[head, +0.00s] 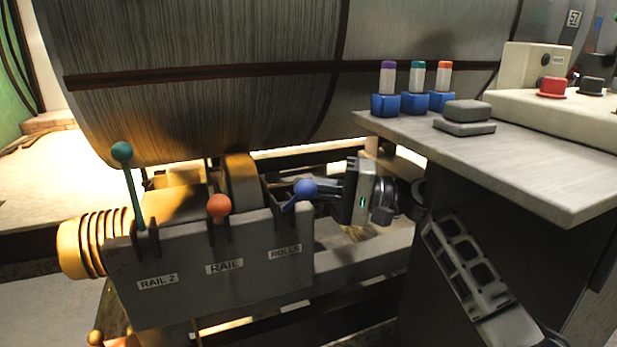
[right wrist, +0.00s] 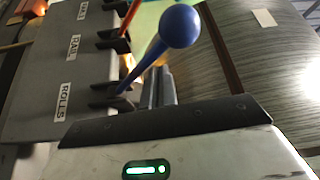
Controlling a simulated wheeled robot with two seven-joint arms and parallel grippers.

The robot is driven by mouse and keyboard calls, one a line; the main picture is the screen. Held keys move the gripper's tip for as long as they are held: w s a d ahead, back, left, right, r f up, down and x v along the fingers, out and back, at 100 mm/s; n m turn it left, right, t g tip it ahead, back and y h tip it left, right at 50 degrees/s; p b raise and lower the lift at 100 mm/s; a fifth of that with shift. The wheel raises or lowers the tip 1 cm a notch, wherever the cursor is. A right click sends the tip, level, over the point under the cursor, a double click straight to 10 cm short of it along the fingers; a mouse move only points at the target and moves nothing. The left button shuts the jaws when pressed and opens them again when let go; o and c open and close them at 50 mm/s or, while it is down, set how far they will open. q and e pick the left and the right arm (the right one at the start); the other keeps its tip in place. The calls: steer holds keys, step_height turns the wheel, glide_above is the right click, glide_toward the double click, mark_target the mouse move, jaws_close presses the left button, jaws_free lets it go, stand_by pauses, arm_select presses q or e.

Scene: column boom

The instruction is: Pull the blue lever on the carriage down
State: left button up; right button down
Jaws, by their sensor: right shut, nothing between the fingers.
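The blue lever (head: 305,189) sits at the right end of the grey carriage box (head: 206,290), above the ROLLS label. Its ball end is up and to the right of its slot. In the right wrist view the blue lever (right wrist: 180,26) has its ball above the fingers and its stem running down to the slotted bracket. My right gripper (head: 325,187) is shut and empty, just right of the blue ball. In the right wrist view its fingers (right wrist: 160,83) lie close beside the stem; I cannot tell whether they touch. My left gripper is not in view.
A red lever (head: 219,207) and a tall green lever (head: 122,152) stand left on the same box. A large grey drum (head: 210,75) fills the space behind. A grey table (head: 530,165) with blue-based pegs (head: 414,103) and a grey block (head: 467,111) is at right.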

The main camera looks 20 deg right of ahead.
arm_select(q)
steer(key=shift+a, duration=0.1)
arm_select(e)
steer(key=shift+s+f, duration=0.35)
steer(key=shift+f, duration=0.2)
